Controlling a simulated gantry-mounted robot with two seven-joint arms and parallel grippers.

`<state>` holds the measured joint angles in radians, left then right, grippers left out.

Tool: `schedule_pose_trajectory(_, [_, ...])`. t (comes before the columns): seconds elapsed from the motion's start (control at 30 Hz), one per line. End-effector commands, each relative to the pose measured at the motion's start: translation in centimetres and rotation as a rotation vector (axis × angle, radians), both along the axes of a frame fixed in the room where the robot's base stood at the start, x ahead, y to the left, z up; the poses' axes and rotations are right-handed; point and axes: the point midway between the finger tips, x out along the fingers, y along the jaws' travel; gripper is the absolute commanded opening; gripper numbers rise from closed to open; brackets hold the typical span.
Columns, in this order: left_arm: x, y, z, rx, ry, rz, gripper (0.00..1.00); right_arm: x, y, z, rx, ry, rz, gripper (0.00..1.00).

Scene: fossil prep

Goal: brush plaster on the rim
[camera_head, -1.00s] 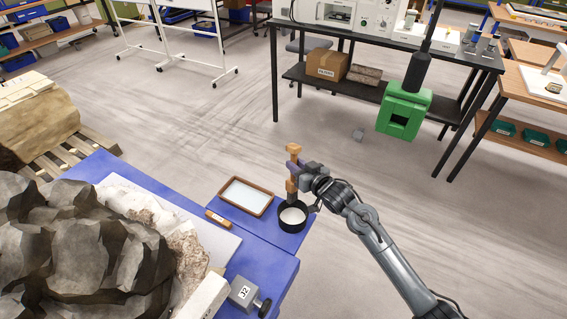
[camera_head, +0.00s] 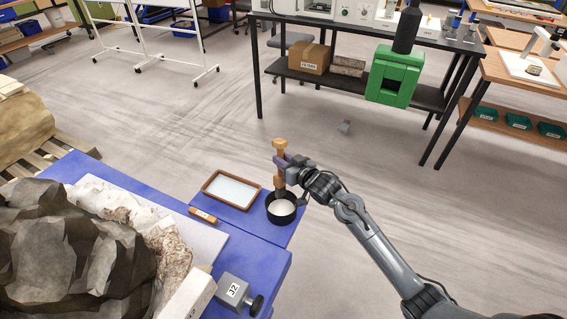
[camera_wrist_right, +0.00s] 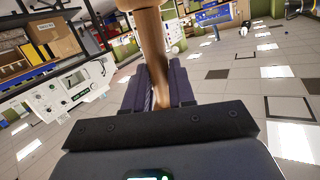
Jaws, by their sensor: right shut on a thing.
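My right gripper (camera_head: 284,162) is shut on the wooden handle of a brush (camera_head: 280,150). The brush is upright, with its lower end at the black bowl (camera_head: 283,218) of white plaster (camera_head: 281,208); whether the bristles touch the plaster is hard to tell. In the right wrist view the handle (camera_wrist_right: 150,45) stands between the dark fingers (camera_wrist_right: 157,90). A large grey-brown rock-like fossil block (camera_head: 75,245) lies at the lower left, with a pale rough edge (camera_head: 170,248) beside a white sheet. Which part is the rim is unclear. My left gripper is not in view.
On the blue table (camera_head: 240,259) are a shallow wooden tray (camera_head: 232,190) with a pale inside, a small labelled wooden piece (camera_head: 204,216) and a grey block marked J2 (camera_head: 233,291). A black bench (camera_head: 350,90) stands beyond open floor.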

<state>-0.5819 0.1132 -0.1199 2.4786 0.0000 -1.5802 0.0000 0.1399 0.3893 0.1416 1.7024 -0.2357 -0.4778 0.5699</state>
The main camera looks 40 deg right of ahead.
Motion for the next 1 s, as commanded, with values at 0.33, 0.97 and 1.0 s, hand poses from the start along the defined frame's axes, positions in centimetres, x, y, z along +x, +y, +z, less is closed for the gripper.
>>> schedule_pose_trajectory(0.33, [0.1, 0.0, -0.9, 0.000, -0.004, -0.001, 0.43, -0.8, 0.6, -3.5, 0.002, 0.002, 0.002, 0.00])
schedule_pose_trajectory(0.97, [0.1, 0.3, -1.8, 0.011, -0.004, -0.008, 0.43, -1.4, 1.0, -6.5, 0.000, 0.001, 0.001, 0.00])
schedule_pose_trajectory(1.0, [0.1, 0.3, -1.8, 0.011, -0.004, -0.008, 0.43, -1.4, 1.0, -6.5, 0.000, 0.001, 0.001, 0.00])
